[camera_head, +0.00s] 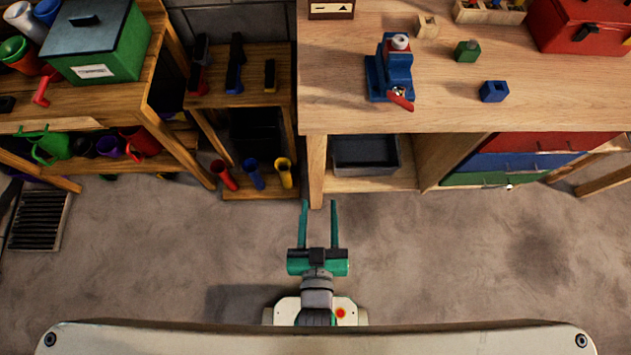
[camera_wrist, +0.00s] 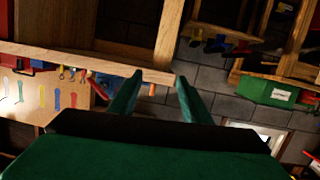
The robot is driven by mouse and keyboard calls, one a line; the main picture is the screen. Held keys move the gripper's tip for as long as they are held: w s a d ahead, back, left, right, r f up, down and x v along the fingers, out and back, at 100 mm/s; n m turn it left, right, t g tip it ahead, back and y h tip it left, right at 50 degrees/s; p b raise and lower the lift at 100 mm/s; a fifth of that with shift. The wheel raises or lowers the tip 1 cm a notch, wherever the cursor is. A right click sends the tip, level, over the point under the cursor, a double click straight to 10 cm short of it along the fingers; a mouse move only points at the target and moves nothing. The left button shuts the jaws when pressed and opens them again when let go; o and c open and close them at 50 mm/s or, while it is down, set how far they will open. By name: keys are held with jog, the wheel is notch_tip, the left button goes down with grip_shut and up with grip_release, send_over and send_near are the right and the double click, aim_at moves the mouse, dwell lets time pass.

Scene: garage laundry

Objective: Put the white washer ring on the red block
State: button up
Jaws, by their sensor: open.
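A blue vise (camera_head: 393,72) with a red handle stands near the front edge of the wooden workbench. A small white ring-shaped piece (camera_head: 400,42) shows at the top of the vise, with a bit of red (camera_head: 391,46) at its side. I take these for the washer ring and the red block, but they are too small to tell whether they touch. My gripper (camera_head: 319,205) is open and empty, with two green fingers apart, in front of the bench and well away from the vise. Its fingers also show in the wrist view (camera_wrist: 160,76), with nothing between them.
A blue block (camera_head: 494,91), a green block (camera_head: 467,51) and a wooden block (camera_head: 427,26) stand on the bench right of the vise. A red toolbox (camera_head: 580,25) is at the back right. Shelving with a green box (camera_head: 98,45) stands left.

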jog(key=f+v, duration=0.2)
jog(key=v, duration=0.7)
jog(key=shift+s+a+r+y, duration=0.25)
jog(key=shift+s+r+y, duration=0.05)
jog(key=shift+s, duration=0.25)
jog(key=shift+w, duration=0.1)
dwell(0.5)
jog(key=shift+c, duration=0.2)
jog(key=shift+c, duration=1.4)
jog(key=shift+d, duration=0.1)
